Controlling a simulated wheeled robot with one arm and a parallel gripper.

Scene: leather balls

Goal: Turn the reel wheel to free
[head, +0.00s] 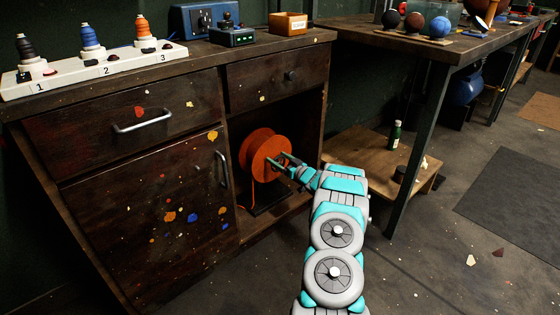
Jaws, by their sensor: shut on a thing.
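The orange reel wheel (259,146) stands upright in the open compartment of the dark wooden cabinet, below the right drawer. An orange cord (243,208) shows low at its left side. My gripper (282,161) is at the right part of the reel's face, with its fingers shut on the reel wheel. Which part of the reel the fingers hold is too small to tell. My arm reaches up from the bottom of the picture and hides the floor in front of the compartment.
The cabinet's drawer (130,118) and paint-spotted door (160,215) are shut. On top stand a white numbered board (85,75) with thread spools, a blue box (203,20) and a wooden box (288,23). A low wooden shelf (365,158) with a green bottle (394,135) lies right of my gripper.

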